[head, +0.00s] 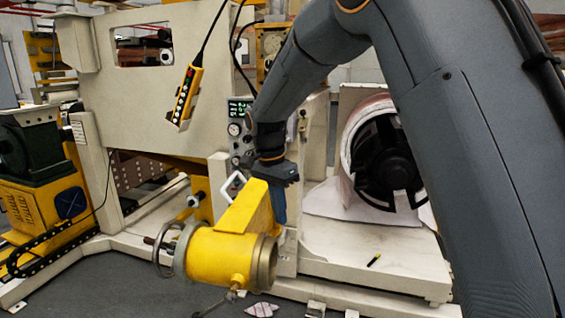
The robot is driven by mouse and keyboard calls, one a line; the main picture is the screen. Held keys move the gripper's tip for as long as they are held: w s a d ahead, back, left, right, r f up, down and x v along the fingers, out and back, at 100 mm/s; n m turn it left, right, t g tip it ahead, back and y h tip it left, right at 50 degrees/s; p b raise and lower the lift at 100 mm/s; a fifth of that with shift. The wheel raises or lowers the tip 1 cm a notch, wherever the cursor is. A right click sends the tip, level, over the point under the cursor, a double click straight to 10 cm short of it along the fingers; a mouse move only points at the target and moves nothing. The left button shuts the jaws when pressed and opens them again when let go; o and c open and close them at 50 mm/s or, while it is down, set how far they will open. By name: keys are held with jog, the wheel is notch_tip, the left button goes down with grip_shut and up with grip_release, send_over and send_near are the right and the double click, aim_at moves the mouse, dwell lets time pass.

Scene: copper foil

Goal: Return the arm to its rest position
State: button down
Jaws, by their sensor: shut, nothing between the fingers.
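My arm comes in from the upper right and reaches down to the middle of the head view. My gripper (279,205) hangs pointing down, just right of a yellow cylinder fixture (212,257) with a yellow block on top. Its blue-grey fingers look together with nothing held. Part of the gripper is close to the yellow block's edge; I cannot tell whether they touch.
A large beige machine (150,80) fills the back, with a hanging yellow control pendant (185,96). A copper foil roll with a dark core (385,160) sits right, behind my arm. A small black and yellow item (374,260) lies on the beige platform (340,250).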

jog(key=s+d+f+n+b, duration=0.1)
jog(key=s+d+f+n, duration=0.2)
jog(key=s+d, duration=0.3)
jog(key=s+d+f+n+t+y, duration=0.1)
jog(key=s+d+f+n, duration=0.2)
jog(key=s+d, duration=0.4)
jog(key=s+d+f+n+b, duration=0.1)
jog(key=s+d+f+n, duration=0.2)
jog(key=s+d, duration=0.4)
jog(key=shift+s+d+f+b, duration=0.15)
jog(key=shift+s+f+b, duration=0.2)
jog(key=shift+s+f, duration=0.55)
jog(key=shift+s+r, duration=0.2)
jog(key=shift+r, duration=0.05)
